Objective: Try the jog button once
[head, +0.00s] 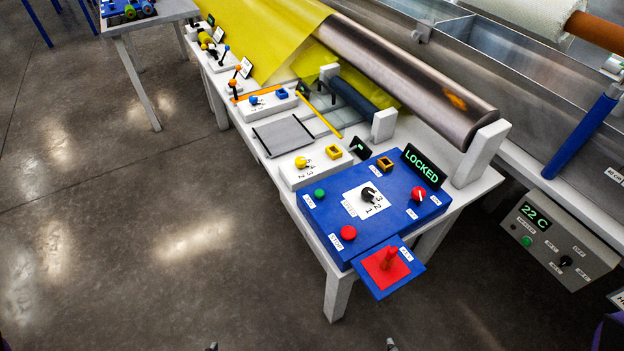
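A blue control box (328,218) stands on the near end of the white bench. On it are a small green button (319,193), a red button (348,233), a black dial (368,194) on a white numbered plate, a red knob (418,194) and an orange-brown square piece (385,163). The small labels are too small to read surely, so I cannot tell which is the jog button. A black display (424,167) reads LOCKED. Only small tips of my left gripper (211,346) and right gripper (391,344) show at the bottom edge, apart from the box.
A blue tab with a red plate and upright red peg (387,258) juts from the box's front. Behind are a yellow sheet (240,30), a metal roller (400,68) and other bench controls. A grey unit (548,240) reads 22 C. The floor at left is clear.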

